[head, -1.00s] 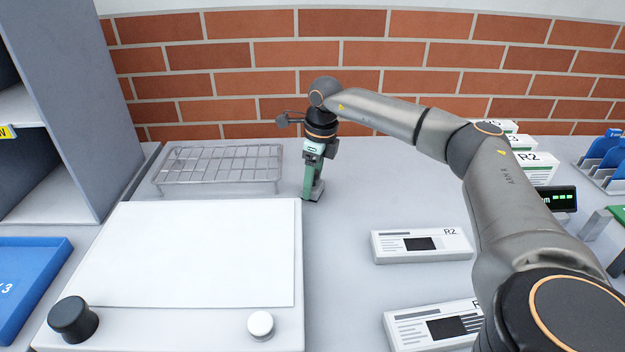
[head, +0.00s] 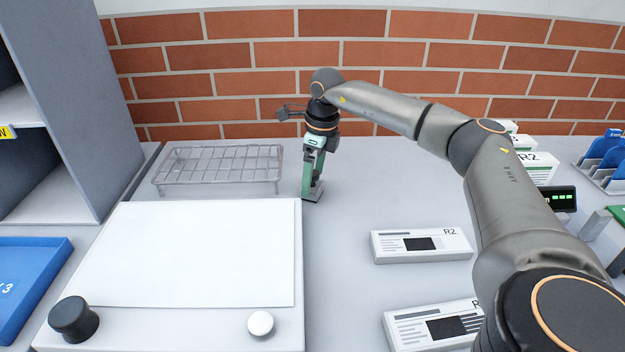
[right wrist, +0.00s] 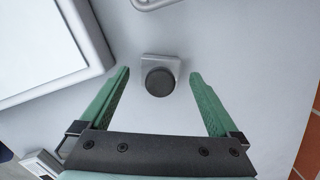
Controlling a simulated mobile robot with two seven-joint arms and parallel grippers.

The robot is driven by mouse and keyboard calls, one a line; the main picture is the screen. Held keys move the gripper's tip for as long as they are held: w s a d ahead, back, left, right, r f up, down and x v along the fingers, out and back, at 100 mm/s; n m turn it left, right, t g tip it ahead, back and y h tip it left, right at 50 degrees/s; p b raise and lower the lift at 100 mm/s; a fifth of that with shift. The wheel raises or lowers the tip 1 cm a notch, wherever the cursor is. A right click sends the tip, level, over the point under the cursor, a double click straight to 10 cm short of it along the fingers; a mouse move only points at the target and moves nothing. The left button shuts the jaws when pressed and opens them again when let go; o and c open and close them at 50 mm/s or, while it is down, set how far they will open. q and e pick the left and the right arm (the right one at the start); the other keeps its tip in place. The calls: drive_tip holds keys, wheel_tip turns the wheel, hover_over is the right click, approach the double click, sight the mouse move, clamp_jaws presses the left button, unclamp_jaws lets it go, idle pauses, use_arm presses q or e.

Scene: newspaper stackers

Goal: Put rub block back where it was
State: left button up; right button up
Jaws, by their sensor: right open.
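The rub block, a small grey block with a dark round knob, stands on the table beside the back right corner of the white board (head: 200,250). It shows in the right wrist view (right wrist: 160,77), apart from both fingertips, and its grey body (head: 318,190) is partly hidden by my green fingers in the head view. My right gripper (head: 312,183) points down over it, open, with one finger on either side and nothing held. My left gripper is not in view.
A wire rack (head: 220,167) stands behind the board. White R2 boxes (head: 421,245) lie on the right of the table. A blue tray (head: 30,280) and a grey shelf unit (head: 75,100) stand at the left. The table between block and boxes is clear.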

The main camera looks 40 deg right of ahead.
drive_tip(key=r, duration=0.7)
drive_tip(key=s+r, duration=0.1)
drive_tip(key=r, duration=0.2)
drive_tip(key=shift+s+d+r+p, duration=0.1)
drive_tip(key=shift+d+r+p, duration=0.1)
drive_tip(key=shift+d+p, duration=0.15)
